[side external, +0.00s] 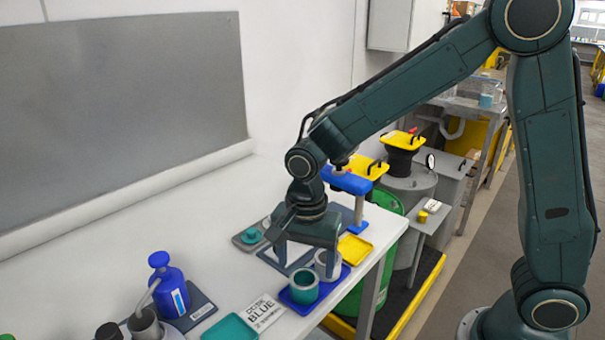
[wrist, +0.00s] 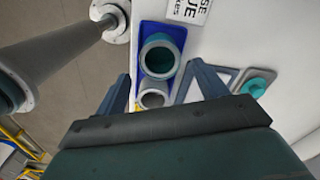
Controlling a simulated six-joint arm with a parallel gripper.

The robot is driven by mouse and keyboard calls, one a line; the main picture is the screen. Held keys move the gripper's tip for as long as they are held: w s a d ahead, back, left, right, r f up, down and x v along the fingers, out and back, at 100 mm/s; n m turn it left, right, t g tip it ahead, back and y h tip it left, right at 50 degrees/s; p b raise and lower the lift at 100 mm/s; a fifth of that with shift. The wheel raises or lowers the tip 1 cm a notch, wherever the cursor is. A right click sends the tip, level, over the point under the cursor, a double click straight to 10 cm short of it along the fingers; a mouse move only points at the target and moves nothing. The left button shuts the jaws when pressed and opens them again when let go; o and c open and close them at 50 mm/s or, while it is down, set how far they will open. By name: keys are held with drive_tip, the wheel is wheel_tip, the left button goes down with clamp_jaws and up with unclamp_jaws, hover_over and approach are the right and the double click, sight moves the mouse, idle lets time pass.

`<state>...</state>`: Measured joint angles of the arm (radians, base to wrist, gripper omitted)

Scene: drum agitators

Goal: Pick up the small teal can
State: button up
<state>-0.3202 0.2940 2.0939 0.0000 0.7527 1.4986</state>
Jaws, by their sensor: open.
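A teal can (side external: 305,288), open at the top, stands upright on a blue tray (side external: 290,303) near the table's front edge. In the wrist view the can (wrist: 158,57) shows its teal inside and a grey rim. A grey can (side external: 327,262) stands beside it on the same tray; it shows in the wrist view (wrist: 153,98). My gripper (side external: 306,267) is open and points down over the tray. In the wrist view its fingers (wrist: 160,73) lie on either side of the cans. No grip on either can shows. Exact fingertip height is hard to tell.
A small teal piece (side external: 250,235) sits on a grey tray behind. A blue-topped stand (side external: 347,181) rises behind my gripper.

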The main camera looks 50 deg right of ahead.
sight(305, 279)
drive_tip(key=shift+f, duration=2.55)
drive_tip(key=c, duration=1.1)
